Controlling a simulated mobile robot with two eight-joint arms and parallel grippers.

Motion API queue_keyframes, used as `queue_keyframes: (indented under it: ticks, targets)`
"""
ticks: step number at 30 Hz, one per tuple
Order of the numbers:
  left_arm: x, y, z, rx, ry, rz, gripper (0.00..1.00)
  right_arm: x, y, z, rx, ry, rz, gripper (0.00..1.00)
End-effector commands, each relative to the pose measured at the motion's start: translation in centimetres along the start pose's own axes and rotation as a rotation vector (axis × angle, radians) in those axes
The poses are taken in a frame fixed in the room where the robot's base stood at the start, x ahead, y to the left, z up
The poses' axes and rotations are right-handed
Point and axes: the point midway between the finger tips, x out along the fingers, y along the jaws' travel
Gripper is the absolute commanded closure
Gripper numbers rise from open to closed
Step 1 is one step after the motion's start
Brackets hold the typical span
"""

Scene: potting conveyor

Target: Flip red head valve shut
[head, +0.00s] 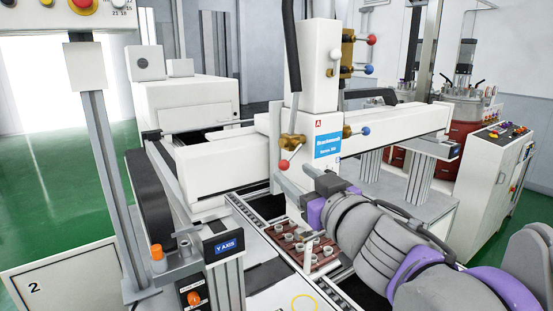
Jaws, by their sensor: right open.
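A valve with a red ball knob (283,165) sits on the low left of the white machine head, on a brass fitting (292,143). Its lever points down and to the left. A second red-knobbed valve (371,40) is high on the head's right side, on a brass block. I cannot tell from the picture which of the two is the head valve. My right gripper (296,182) comes in from the right, open, close to the lower red knob. I cannot tell whether it touches it. My left gripper is not in view.
Blue-knobbed valves (369,70) are on the head's right side, another (364,131) lower down. Below my right gripper, a reddish tray (318,262) with several small pots lies on the conveyor (262,222). A post with a Y AXIS box (223,247) stands at front left.

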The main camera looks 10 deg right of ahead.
Motion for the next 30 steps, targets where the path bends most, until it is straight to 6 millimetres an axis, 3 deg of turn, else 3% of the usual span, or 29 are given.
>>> queue_keyframes:
  ticks: [6,12,18,26,30]
  targets:
    - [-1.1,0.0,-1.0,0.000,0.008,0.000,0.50,4.4,0.0,-0.3,0.001,0.001,-0.001,0.41]
    - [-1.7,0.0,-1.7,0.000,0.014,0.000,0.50,7.4,0.0,-0.2,0.001,0.001,0.000,0.41]
    - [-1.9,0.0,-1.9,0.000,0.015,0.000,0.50,8.6,0.0,-0.1,0.001,0.000,0.001,0.41]
    - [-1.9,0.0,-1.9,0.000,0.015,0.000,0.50,8.7,0.0,0.0,0.001,-0.001,0.001,0.41]
    - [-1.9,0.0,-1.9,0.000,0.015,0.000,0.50,8.7,0.0,0.0,0.001,-0.001,0.001,0.66]
